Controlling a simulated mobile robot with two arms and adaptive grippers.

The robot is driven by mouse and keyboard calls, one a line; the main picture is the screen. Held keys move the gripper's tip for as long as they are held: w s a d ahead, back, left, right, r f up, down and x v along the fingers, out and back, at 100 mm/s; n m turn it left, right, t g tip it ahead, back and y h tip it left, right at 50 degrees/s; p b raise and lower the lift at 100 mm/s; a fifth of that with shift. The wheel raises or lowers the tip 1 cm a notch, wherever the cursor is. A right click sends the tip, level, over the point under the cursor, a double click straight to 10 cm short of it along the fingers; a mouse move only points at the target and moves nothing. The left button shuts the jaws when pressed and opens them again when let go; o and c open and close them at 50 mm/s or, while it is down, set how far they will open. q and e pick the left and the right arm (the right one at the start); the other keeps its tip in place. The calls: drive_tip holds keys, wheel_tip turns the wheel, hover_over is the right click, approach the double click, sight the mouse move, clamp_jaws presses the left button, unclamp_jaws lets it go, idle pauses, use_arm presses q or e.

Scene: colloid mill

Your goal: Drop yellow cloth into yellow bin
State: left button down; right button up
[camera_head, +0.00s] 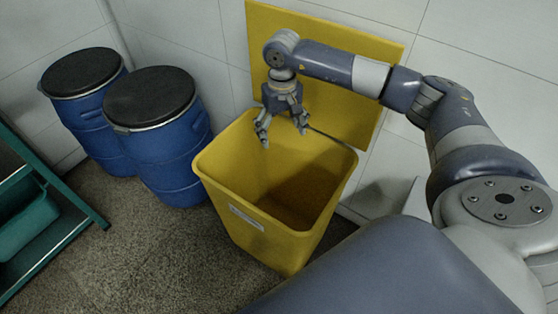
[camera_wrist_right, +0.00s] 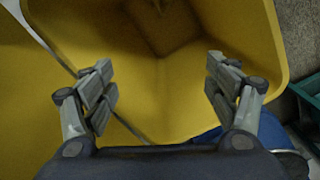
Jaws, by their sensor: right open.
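The yellow bin (camera_head: 258,237) stands upright on the floor with its yellow lid (camera_head: 372,60) raised against the wall. My right gripper (camera_head: 283,136) is over the bin's open mouth, pointing down, open and empty. In the right wrist view my right gripper's fingers (camera_wrist_right: 162,85) are spread wide with nothing between them, and the yellow bin (camera_wrist_right: 190,105) lies below them. I cannot make out the yellow cloth in either view; the bin's inside is shadowed and of a like colour. My left gripper is not in view.
Two blue drums with black lids (camera_head: 158,120) (camera_head: 83,72) stand left of the bin by the tiled wall. A green rack with a green tray (camera_head: 27,221) is at the far left. The speckled floor (camera_head: 150,265) in front is clear.

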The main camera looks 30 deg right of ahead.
wheel_tip(320, 180, up, 12)
idle(0.4)
drive_tip(key=shift+f, duration=0.15)
